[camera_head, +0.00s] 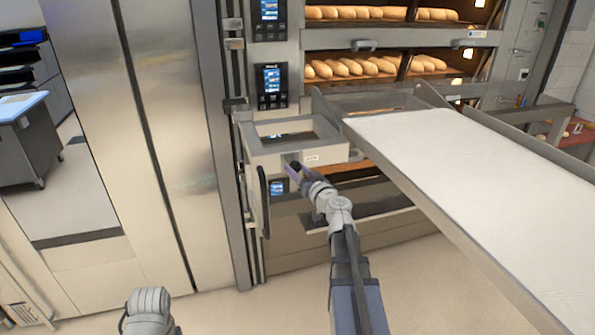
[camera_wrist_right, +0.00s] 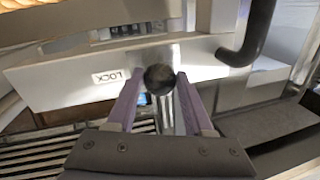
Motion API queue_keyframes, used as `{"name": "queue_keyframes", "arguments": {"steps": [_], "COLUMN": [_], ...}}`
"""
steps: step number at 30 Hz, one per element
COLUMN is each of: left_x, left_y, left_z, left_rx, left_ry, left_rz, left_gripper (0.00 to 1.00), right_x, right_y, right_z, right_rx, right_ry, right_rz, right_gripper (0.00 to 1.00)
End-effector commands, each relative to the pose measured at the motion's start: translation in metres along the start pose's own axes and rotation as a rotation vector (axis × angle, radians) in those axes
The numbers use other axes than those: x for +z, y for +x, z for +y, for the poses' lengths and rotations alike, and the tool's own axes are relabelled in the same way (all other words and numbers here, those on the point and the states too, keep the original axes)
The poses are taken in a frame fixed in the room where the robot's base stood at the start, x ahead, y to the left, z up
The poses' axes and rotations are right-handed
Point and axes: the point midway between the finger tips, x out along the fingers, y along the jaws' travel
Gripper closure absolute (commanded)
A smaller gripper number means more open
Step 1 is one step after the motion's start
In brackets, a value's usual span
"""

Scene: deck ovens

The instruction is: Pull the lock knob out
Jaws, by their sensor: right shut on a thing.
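The lock knob (camera_wrist_right: 159,79) is a dark round knob on the front of a pale metal box, beside a label reading LOCK (camera_wrist_right: 110,77). My right gripper (camera_wrist_right: 160,92) is shut on the knob, with one purple finger on each side of it. In the head view the right gripper (camera_head: 294,169) is at the front face of the metal box (camera_head: 265,154), and the dark knob shows small at its tips. In the lower left of the head view, part of my left arm shows, but its gripper does not.
A long white loading board (camera_head: 460,165) on a metal frame slopes across the right side. Deck ovens with bread loaves (camera_head: 375,66) are behind. A dark curved handle (camera_wrist_right: 250,40) is right of the knob in the wrist view. A tall steel cabinet (camera_head: 150,120) stands left.

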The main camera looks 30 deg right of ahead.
Motion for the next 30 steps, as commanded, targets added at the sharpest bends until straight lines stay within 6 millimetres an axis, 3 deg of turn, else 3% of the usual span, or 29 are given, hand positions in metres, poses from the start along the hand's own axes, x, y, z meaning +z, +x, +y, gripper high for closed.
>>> {"name": "queue_keyframes", "arguments": {"steps": [14,21,29,30], "left_x": [0.0,0.0,0.0,0.0], "left_y": [0.0,0.0,0.0,0.0], "left_z": [0.0,0.0,0.0,0.0], "left_rx": [0.0,0.0,0.0,0.0], "left_ry": [0.0,0.0,0.0,0.0], "left_rz": [0.0,0.0,0.0,0.0], "left_gripper": [1.0,1.0,1.0,1.0], "right_x": [0.0,0.001,0.001,0.001], "right_y": [0.0,-0.026,-0.027,-0.027], "right_z": [0.0,-0.006,-0.006,-0.006], "right_rx": [0.0,0.001,-0.001,-0.001], "right_ry": [0.0,0.0,-0.001,-0.001], "right_rz": [0.0,0.0,-0.001,-0.001], "right_gripper": [1.0,1.0,1.0,0.45]}}
